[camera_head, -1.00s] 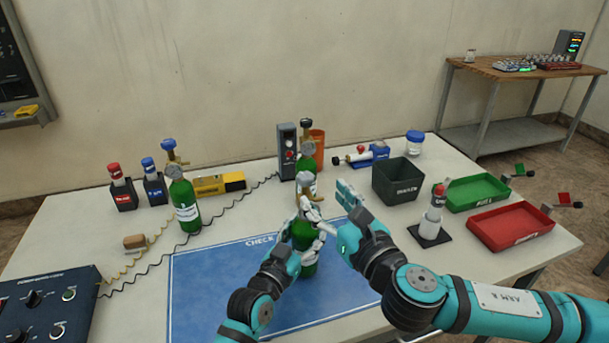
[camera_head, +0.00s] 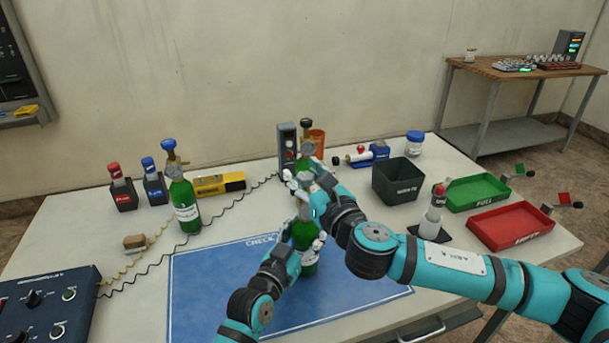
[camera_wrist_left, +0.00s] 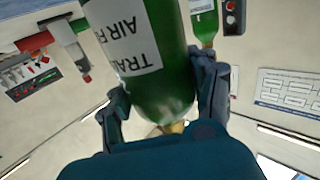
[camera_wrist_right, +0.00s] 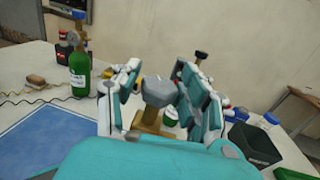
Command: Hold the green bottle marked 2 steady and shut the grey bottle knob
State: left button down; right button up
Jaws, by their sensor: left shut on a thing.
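A green bottle (camera_head: 304,238) stands on the blue mat (camera_head: 215,290). My left gripper (camera_head: 306,243) is shut around its body. In the left wrist view the green bottle (camera_wrist_left: 160,85) sits between the fingers, its white label partly readable; no number 2 shows. My right gripper (camera_head: 304,183) is at the top of this bottle and hides much of its valve. In the right wrist view, the grey knob (camera_wrist_right: 158,90) on a brass valve (camera_wrist_right: 150,120) lies between the right gripper's (camera_wrist_right: 160,82) open fingers. I cannot tell whether they touch it.
Another green bottle (camera_head: 308,147) with a black knob stands close behind my right gripper. A green bottle with a blue knob (camera_head: 184,205) stands at the left. A dark bin (camera_head: 397,181), a green tray (camera_head: 478,193) and a red tray (camera_head: 510,226) are at the right.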

grip_shut()
jog(key=shift+s, duration=0.15)
dwell(0.4)
